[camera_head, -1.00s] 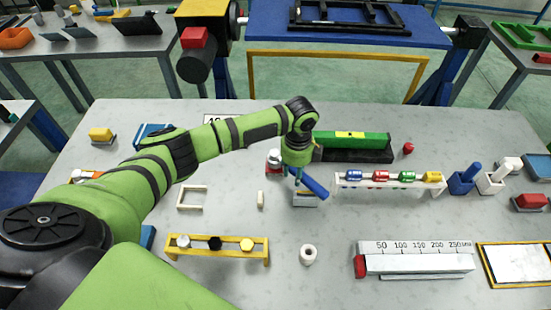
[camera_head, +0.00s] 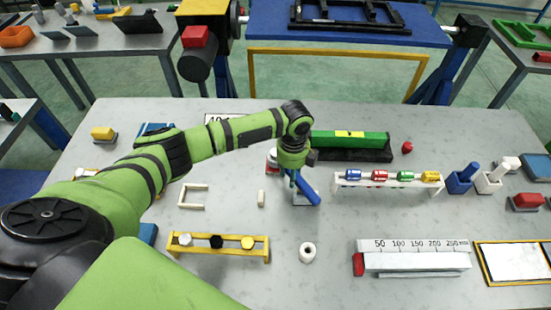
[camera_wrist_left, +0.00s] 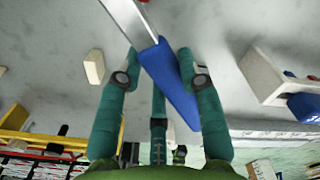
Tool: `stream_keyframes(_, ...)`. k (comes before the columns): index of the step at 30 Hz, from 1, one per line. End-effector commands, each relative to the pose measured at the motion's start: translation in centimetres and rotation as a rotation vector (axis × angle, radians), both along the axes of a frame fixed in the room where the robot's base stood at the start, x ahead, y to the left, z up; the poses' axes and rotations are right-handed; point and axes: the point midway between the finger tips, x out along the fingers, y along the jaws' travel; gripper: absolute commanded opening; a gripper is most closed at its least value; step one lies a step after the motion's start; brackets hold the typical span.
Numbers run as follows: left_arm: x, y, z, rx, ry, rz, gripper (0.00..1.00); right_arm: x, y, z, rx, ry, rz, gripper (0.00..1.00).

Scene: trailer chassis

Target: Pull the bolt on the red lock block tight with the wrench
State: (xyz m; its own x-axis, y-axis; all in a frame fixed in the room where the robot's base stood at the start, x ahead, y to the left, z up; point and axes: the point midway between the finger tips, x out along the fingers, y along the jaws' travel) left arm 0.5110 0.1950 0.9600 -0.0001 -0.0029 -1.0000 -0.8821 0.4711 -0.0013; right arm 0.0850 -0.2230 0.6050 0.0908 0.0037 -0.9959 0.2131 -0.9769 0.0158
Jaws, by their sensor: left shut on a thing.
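My left gripper (camera_head: 294,178) is shut on the wrench, whose blue handle (camera_head: 308,192) slants down to the right in the head view. In the left wrist view the blue handle (camera_wrist_left: 172,80) lies between the two green fingers (camera_wrist_left: 160,66), and its metal shaft (camera_wrist_left: 130,18) runs out of the top edge. A small red block (camera_head: 271,160), which looks like the lock block, shows just left of my gripper and is partly covered by it. My right gripper is not in view.
A white rack with coloured pieces (camera_head: 388,186) stands close to the right. A yellow rack (camera_head: 218,254) and a white ring (camera_head: 308,251) are in front. A green bar (camera_head: 350,139) lies behind.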

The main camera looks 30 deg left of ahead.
Motion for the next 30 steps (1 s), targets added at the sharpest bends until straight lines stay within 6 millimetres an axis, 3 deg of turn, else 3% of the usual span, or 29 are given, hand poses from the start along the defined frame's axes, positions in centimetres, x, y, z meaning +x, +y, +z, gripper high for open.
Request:
stream_keyframes(18, -1.0, 0.8, 0.1, -0.001, -0.002, -0.159, 0.0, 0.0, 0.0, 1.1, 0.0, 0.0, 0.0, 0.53)
stream_keyframes(30, -1.1, 0.8, 0.1, -0.001, -0.002, -0.169, 0.0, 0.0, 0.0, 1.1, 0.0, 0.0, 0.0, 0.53)
